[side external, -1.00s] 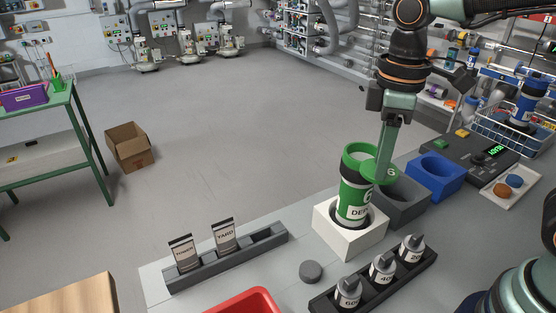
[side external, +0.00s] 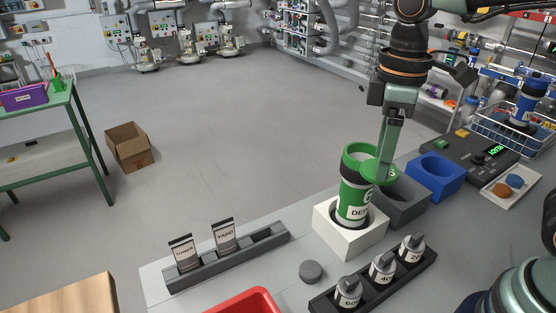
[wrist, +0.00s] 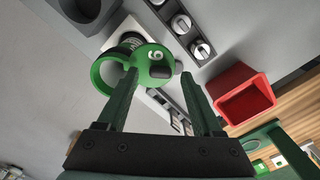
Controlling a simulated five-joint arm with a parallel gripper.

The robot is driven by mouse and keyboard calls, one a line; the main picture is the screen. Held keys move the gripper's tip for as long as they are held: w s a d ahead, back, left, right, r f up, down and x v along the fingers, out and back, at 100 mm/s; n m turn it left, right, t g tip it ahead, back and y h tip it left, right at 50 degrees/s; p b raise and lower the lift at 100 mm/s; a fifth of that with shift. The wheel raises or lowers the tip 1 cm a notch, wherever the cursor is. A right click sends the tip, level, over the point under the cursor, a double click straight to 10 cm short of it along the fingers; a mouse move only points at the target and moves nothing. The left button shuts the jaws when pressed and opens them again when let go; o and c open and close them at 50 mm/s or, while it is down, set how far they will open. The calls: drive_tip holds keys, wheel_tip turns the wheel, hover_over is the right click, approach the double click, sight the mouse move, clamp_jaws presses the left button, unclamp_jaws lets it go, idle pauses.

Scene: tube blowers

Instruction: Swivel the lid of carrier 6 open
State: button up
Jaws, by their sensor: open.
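The green carrier (side external: 353,196) stands upright in a white block (side external: 340,242), its label partly reading "DE". Its round green lid (wrist: 153,62), marked 6, has a small dark knob (wrist: 162,71). The lid is swung out to the right of the carrier's mouth in the side external view, and the green rim (wrist: 104,75) is exposed beside it in the wrist view. My gripper (wrist: 155,75) is open, with its fingers on either side of the lid's knob in the wrist view. In the side view my gripper (side external: 384,178) is over the lid, hiding part of it.
A grey socket block (side external: 402,210) and a blue one (side external: 434,178) stand to the right of the carrier. A dark rack (side external: 375,282) with several knobbed weights lies in front, with a dark round piece (side external: 311,271) beside it. A red bin (side external: 242,303) is at the front.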

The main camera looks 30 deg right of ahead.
wheel_tip(320, 180, up, 11)
drive_tip(key=shift+r, duration=0.15)
idle(0.4)
drive_tip(key=d+f+m+t, duration=0.5)
drive_tip(key=d+f+m, duration=0.3)
drive_tip(key=f, duration=0.3)
drive_tip(key=shift+d+f+t, duration=0.15)
drive_tip(key=shift+d+t, duration=0.15)
